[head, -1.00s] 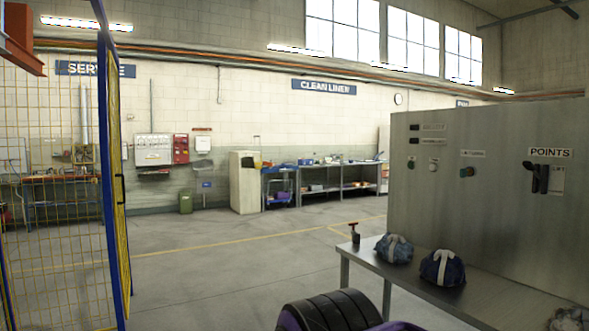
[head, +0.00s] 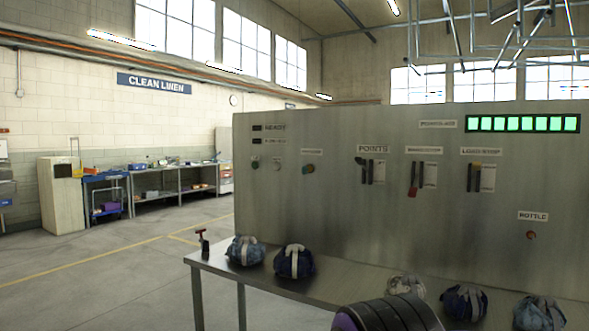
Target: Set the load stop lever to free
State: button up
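The load stop lever (head: 475,177) is on the grey metal panel (head: 330,225) in the head view, under a small sign that appears to read LOAD STOP (head: 481,151). A yellowish part shows at its top end, and a narrow white plate with markings too small to read is beside it. Which marked position it stands at cannot be read. My gripper is not in view; only a black and purple part of my arm shows at the bottom edge, well below the lever.
Left of the load stop lever are a red-ended lever (head: 413,179) and the POINTS lever (head: 366,172). A green lit display (head: 522,124) is above. A table (head: 262,282) before the panel bears several tied bags (head: 294,261). Open floor lies left.

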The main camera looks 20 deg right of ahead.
aim_at(476, 166)
jog(key=z, duration=1.3)
